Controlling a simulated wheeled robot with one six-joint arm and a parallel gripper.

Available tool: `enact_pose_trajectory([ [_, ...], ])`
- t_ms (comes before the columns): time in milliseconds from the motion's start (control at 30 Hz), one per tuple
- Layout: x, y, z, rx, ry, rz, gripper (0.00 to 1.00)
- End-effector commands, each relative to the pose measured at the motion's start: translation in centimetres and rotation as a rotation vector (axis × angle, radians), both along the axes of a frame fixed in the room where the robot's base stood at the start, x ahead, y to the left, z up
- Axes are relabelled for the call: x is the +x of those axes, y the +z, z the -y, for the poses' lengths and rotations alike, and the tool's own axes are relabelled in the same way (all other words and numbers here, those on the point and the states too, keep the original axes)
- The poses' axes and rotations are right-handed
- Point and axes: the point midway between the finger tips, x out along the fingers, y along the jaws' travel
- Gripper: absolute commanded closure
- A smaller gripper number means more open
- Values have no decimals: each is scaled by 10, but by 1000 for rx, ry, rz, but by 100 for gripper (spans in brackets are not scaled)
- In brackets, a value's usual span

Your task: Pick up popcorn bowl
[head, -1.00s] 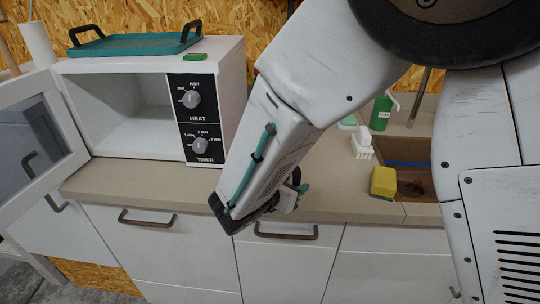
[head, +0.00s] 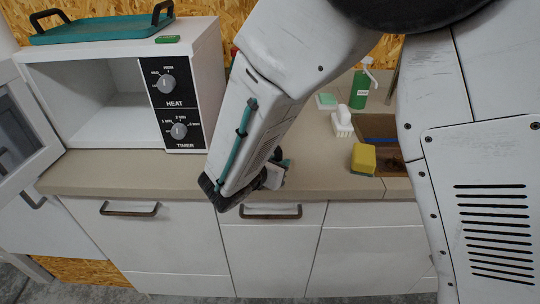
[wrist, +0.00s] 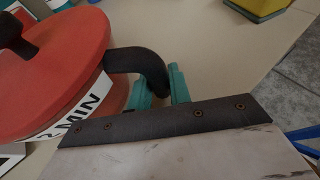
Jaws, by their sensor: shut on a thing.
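The popcorn bowl shows in the wrist view as a round red-topped vessel (wrist: 72,62) at the left, with a dark knob on top, a white band lettered "2 MIN" and a black side handle (wrist: 140,60). My gripper (wrist: 160,90) has its teal fingers on either side of the handle's end, shut on it. In the head view my gripper (head: 277,172) is over the front of the counter, mostly behind my arm. My arm hides the bowl there. I cannot tell whether the bowl touches the counter.
An open microwave (head: 186,84) with a teal tray (head: 100,32) on top stands at the left of the counter (head: 120,172). A yellow sponge (head: 363,158), a white brush (head: 342,123) and a green bottle (head: 360,90) are by the sink (head: 388,152) at the right.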

Motion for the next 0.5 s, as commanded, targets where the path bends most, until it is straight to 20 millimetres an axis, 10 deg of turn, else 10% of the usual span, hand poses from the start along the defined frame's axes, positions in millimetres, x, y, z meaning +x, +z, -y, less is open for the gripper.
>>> enact_pose_trajectory([
  [300, 0, 38, 0, 5, 0, 4, 100],
  [500, -49, 38, -10, 1, 6, 1, 100],
])
